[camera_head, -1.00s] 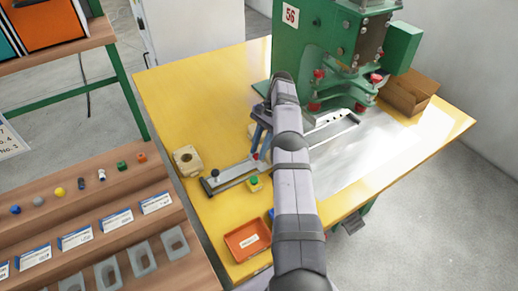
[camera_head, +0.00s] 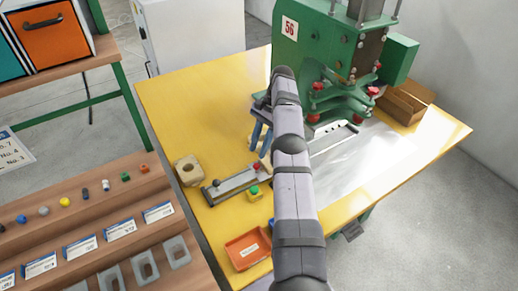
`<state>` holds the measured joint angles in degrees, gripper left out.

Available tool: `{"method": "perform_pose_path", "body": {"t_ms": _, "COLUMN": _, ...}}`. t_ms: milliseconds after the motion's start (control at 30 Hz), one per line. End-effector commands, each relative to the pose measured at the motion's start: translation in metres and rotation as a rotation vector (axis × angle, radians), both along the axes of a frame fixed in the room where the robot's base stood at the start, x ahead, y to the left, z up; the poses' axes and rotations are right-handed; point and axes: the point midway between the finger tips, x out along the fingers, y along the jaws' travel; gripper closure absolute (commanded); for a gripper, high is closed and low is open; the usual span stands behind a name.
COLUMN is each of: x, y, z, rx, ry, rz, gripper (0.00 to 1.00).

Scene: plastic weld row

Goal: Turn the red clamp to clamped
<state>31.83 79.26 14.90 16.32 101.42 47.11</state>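A small red part (camera_head: 256,166), which looks like the red clamp, sits on the right part of a long metal fixture (camera_head: 232,186) on the yellow table. Its shape and turned position are too small to tell. My gripper (camera_head: 259,150) is just above and behind it in the picture, pointing down. Its two blue-grey fingers show apart with a gap between them, and I see nothing held. Whether the fingertips touch anything is unclear. My arm crosses the middle of the view and hides part of the fixture to the right of the red part.
A green press (camera_head: 330,45) with red knobs stands behind on the table (camera_head: 190,85). A cardboard box (camera_head: 405,102) is at right. A wooden parts rack (camera_head: 90,215) stands at left.

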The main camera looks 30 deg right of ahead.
Motion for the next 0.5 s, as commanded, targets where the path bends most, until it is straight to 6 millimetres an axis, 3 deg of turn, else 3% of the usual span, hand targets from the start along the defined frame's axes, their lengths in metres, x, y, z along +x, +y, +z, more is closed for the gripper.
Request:
{"method": "perform_pose_path", "body": {"t_ms": 33, "x": 0.0, "y": 0.0, "z": 0.013, "rx": 0.0, "ry": 0.0, "rz": 0.0, "gripper": 0.72}}
{"method": "perform_pose_path", "body": {"t_ms": 200, "x": 0.0, "y": 0.0, "z": 0.028, "rx": -0.001, "ry": -0.001, "rz": 0.001, "gripper": 0.72}}
{"method": "perform_pose_path", "body": {"t_ms": 500, "x": 0.0, "y": 0.0, "z": 0.035, "rx": -0.001, "ry": -0.001, "rz": 0.001, "gripper": 0.72}}
